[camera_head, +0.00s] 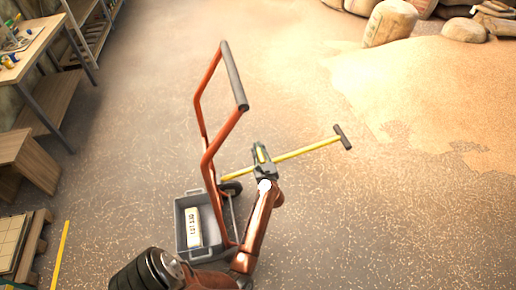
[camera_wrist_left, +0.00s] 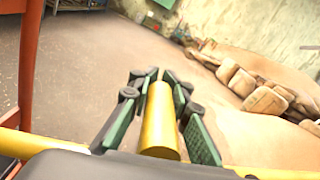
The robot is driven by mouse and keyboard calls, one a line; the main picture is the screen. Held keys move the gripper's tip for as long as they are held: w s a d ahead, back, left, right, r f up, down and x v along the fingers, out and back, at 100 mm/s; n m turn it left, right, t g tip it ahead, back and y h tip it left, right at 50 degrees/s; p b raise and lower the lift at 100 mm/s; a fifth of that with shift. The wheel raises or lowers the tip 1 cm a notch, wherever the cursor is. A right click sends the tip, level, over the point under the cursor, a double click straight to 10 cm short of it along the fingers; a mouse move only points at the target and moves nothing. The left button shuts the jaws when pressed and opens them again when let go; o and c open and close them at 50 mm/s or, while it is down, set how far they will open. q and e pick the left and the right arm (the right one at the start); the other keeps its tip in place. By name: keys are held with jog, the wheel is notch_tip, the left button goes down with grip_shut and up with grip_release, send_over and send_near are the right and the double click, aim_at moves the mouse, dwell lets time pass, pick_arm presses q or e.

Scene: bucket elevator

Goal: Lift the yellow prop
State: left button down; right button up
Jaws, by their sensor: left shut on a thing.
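The yellow prop (camera_head: 305,151) is a long thin bar with a dark crosspiece at its right end. It lies slantwise in the head view, with its left end by the orange-red frame. My left gripper (camera_head: 261,155) is at about the middle of the bar, shut on the prop. In the left wrist view a short thick yellow stub (camera_wrist_left: 160,125) sits between the green pads of my left gripper (camera_wrist_left: 160,105). A yellow bar (camera_wrist_left: 40,145) runs across behind the gripper's dark body. My right gripper is not in view.
An orange-red frame (camera_head: 207,95) with a dark handle stands left of my gripper. At its foot is a grey crate (camera_head: 180,225) holding a white labelled block (camera_head: 194,227). Wooden tables (camera_head: 30,55) line the left. Sand (camera_head: 430,100) spreads right; floor between is open.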

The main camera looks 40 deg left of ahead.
pick_arm(q)
jog(key=shift+f, duration=0.1)
jog(key=c, duration=2.3)
grip_release()
jog(key=o, duration=0.3)
jog(key=shift+s+d+r, duration=0.1)
jog(key=shift+s+r, duration=0.05)
jog(key=shift+r, duration=0.05)
jog(key=shift+o, duration=1.2)
jog(key=shift+r, duration=0.1)
notch_tip(320, 180, up, 10)
jog(key=shift+f, duration=0.1)
